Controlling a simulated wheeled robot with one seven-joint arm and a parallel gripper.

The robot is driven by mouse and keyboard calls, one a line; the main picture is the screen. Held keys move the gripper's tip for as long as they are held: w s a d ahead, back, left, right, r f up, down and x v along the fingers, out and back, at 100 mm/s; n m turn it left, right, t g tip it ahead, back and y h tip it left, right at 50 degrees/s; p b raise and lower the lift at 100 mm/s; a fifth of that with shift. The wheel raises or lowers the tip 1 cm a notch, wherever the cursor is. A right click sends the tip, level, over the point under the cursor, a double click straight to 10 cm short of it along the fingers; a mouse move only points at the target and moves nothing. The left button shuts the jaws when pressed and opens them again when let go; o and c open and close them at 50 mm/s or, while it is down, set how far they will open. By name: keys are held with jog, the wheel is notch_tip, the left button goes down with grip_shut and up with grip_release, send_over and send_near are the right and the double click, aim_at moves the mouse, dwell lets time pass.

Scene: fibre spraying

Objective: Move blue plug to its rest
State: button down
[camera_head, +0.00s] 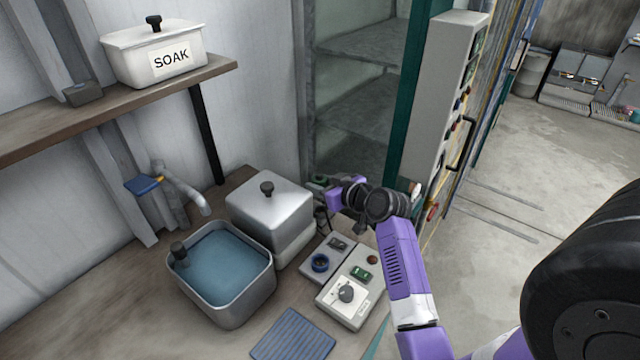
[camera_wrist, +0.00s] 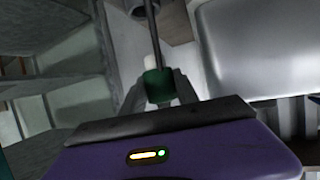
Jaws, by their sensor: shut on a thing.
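My gripper (camera_wrist: 159,92) is shut on a green cylindrical piece (camera_wrist: 157,86) with a thin dark rod running up from it in the wrist view. In the head view my gripper (camera_head: 326,188) is just right of the lidded metal box, and a bit of green shows at its tip. A round dark-blue piece (camera_head: 320,263), possibly the blue plug or its socket, sits on a small grey plate (camera_head: 314,273) on the bench, below and apart from my gripper. I cannot tell which piece is the plug's rest.
The lidded metal box (camera_head: 268,208) stands beside an open basin of blue liquid (camera_head: 224,266). A control box with a knob (camera_head: 347,292) and a blue ribbed mat (camera_head: 293,336) are at the front. A tall grey panel (camera_head: 441,90) rises at right.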

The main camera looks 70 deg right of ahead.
jog(key=shift+f+b, duration=1.7)
jog(key=shift+f, duration=0.55)
jog(key=shift+f+b, duration=1.45)
jog(key=shift+r, duration=0.15)
jog(key=shift+r+p, duration=1)
jog(key=shift+r, duration=0.1)
jog(key=shift+f+b, duration=1.1)
jog(key=shift+f, duration=0.05)
dwell(1.3)
jog(key=c, duration=0.8)
grip_release()
jog(key=shift+c, duration=0.2)
jog(key=shift+a, duration=0.1)
